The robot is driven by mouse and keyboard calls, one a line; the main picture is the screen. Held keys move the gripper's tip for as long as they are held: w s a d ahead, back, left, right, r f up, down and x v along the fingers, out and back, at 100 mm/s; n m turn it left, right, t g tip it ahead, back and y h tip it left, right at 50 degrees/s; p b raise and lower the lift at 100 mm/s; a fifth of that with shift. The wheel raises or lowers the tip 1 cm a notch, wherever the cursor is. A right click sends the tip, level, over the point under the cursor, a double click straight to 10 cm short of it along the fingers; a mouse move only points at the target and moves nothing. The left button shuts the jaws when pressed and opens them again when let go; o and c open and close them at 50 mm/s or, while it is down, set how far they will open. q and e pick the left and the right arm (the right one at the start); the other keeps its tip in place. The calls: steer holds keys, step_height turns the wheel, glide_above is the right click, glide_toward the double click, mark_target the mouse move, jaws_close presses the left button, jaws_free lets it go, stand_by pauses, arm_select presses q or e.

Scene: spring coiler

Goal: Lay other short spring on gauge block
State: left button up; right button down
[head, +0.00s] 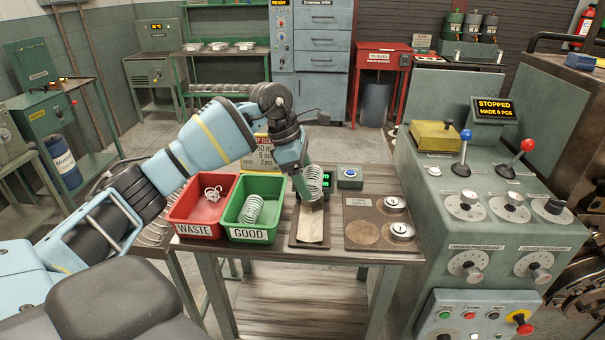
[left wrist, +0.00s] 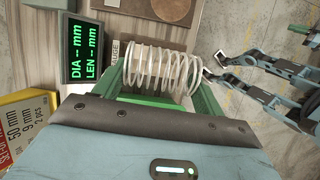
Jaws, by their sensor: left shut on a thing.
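My left gripper (head: 308,190) is shut on a short pale wire spring (head: 316,181). In the left wrist view the spring (left wrist: 158,72) lies crosswise between the two green fingers (left wrist: 157,95). In the head view the spring is above the gauge block (head: 312,228), a tan block on a dark plate. A gap or contact between them is hard to tell. A gauge label (left wrist: 118,52) is partly hidden behind the spring. My right gripper (left wrist: 252,47) shows only in the left wrist view, with its fingers apart and empty.
The green GOOD bin (head: 238,235) holds a spring (head: 250,209). The red WASTE bin (head: 193,230) holds a tangled wire. A green-lettered display (left wrist: 84,48) stands beside the gauge. A plate with metal discs (head: 380,236) lies to the right, with the coiler console (head: 440,190) beyond.

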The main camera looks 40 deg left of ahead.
arm_select(q)
steer(key=shift+w+a+n, duration=0.1)
steer(key=shift+n, duration=0.2)
arm_select(e)
steer(key=shift+w, duration=0.1)
arm_select(q)
steer(key=shift+f, duration=0.1)
steer(key=shift+f+b, duration=0.95)
steer(key=shift+f, duration=1.45)
steer(key=shift+f+b, duration=0.95)
steer(key=shift+f, duration=1.35)
arm_select(e)
steer(key=shift+g, duration=0.4)
steer(key=shift+s+a+f, duration=0.1)
steer(key=shift+s+f, duration=0.3)
steer(key=shift+f, duration=0.35)
steer(key=shift+s+a+f, duration=0.1)
steer(key=shift+s+f, duration=0.25)
steer(key=shift+f, duration=0.35)
steer(key=shift+s+f, duration=0.4)
steer(key=shift+f, duration=0.35)
arm_select(q)
steer(key=o, duration=0.9)
steer(key=shift+o, duration=0.8)
arm_select(e)
steer(key=shift+s, duration=0.3)
arm_select(q)
steer(key=shift+r, duration=0.1)
arm_select(e)
steer(key=shift+f, duration=0.1)
